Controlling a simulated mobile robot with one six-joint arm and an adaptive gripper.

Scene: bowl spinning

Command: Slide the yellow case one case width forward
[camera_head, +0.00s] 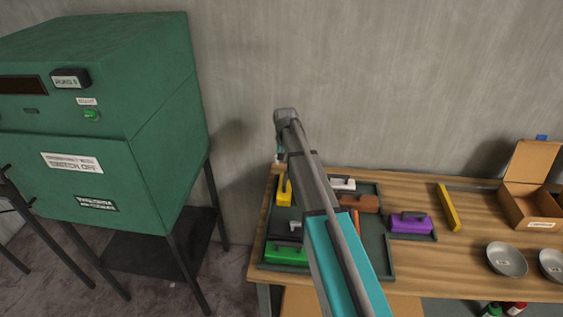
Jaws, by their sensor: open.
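The yellow case (284,197) has a dark handle and sits at the back left of a dark green tray (388,262) on the wooden table. My gripper (280,158) is small in this view and hangs from the arm's end just above and behind the yellow case. It is open, with nothing seen between its fingers. I cannot tell whether it touches the case's handle. My arm crosses the tray and hides its middle.
Other cases are white (342,183), brown (361,204), green (286,254), grey (283,229) and purple (410,224). A yellow bar (448,207), metal bowls (507,259) and a cardboard box (530,205) lie to the right. A green machine (160,120) stands left; the wall is behind.

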